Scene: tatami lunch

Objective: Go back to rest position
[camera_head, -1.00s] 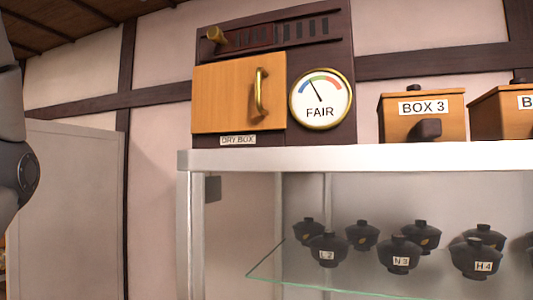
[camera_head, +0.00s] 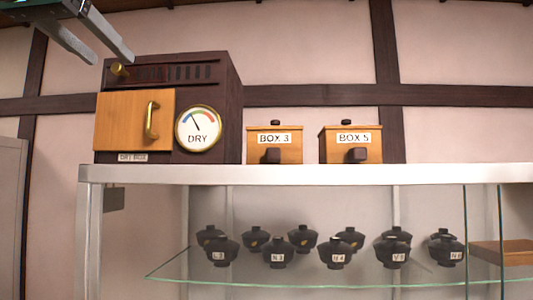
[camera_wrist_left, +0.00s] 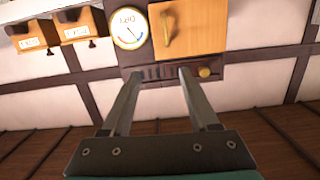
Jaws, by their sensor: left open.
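My left gripper (camera_head: 97,42) shows at the top left of the head view, above the dry box (camera_head: 230,110). Its two fingers are apart with nothing between them. In the left wrist view the gripper (camera_wrist_left: 156,78) is also open and empty, its fingers pointing towards the dry box (camera_wrist_left: 215,73), which appears upside down. The dry box has a closed orange door (camera_head: 125,121) with a brass handle, a brass knob (camera_head: 120,70) and a round gauge (camera_head: 198,128) that reads DRY. My right gripper is not in view.
A cabinet with a white top (camera_head: 300,174) carries the dry box, Box 3 (camera_head: 289,145) and Box 5 (camera_head: 366,145). Several dark lidded bowls (camera_head: 278,253) stand on its glass shelf (camera_head: 300,275). A wooden box (camera_head: 490,250) is at right.

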